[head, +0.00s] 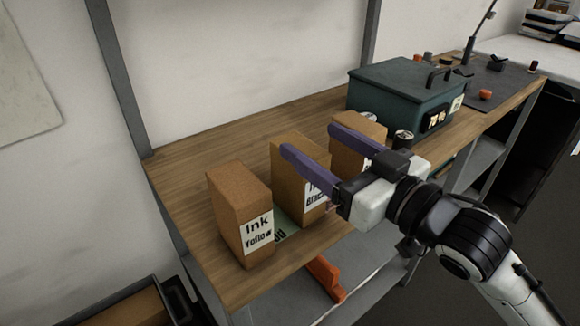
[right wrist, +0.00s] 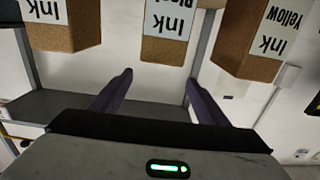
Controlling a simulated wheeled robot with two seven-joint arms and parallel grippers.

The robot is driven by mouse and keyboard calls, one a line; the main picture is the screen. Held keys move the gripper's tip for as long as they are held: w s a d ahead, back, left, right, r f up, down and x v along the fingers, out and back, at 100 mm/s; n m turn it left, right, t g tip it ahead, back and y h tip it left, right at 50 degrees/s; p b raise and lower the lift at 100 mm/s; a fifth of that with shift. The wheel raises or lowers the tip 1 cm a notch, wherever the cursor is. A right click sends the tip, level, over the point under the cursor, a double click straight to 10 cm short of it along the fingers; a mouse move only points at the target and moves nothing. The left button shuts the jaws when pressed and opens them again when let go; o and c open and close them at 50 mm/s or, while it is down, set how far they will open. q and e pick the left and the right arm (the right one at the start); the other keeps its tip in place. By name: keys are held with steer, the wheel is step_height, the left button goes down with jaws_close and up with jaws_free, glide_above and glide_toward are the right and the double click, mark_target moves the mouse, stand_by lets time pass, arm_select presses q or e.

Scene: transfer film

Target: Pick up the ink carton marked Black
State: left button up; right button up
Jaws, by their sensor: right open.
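The Black ink carton (head: 287,152) is a brown box with a white label, standing upright on the wooden bench between two similar cartons. My right gripper (head: 309,139) is open and empty, its purple fingers reaching toward the cartons. In the head view one finger crosses in front of the Black carton and hides part of its label. The right wrist view is upside down; there the Black carton (right wrist: 165,50) shows beyond and between the open fingertips (right wrist: 159,77), its label partly cut off. My left gripper is not in view.
The Yellow carton (head: 235,205) stands left of it; another ink carton (head: 345,158), label mostly hidden, stands right, behind a finger. A green sheet (head: 284,229) lies between cartons. A teal case (head: 400,92) and small dark can (head: 403,138) stand farther right. Bench behind the cartons is clear.

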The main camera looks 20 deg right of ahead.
mark_target(315, 191)
steer(key=f+b, duration=0.5)
steer(key=s+f+b, duration=0.1)
steer(key=f+b, duration=0.1)
steer(key=f, duration=0.1)
steer(key=shift+s, duration=0.1)
steer(key=shift+f+b, duration=0.45)
steer(key=shift+b, duration=0.15)
steer(key=shift+f, duration=0.2)
steer(key=shift+w+b, duration=0.2)
steer(key=shift+b, duration=0.2)
steer(key=shift+w+a, duration=0.15)
steer(key=shift+w, duration=0.2)
steer(key=b+x, duration=0.1)
steer(key=x, duration=0.2)
steer(key=shift+w+r, duration=0.1)
steer(key=shift+w+a, duration=0.25)
steer(key=shift+w, duration=0.3)
steer(key=x, duration=0.5)
steer(key=shift+d, duration=0.2)
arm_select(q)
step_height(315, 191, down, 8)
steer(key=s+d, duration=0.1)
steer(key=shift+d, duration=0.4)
arm_select(e)
steer(key=shift+c, duration=0.5)
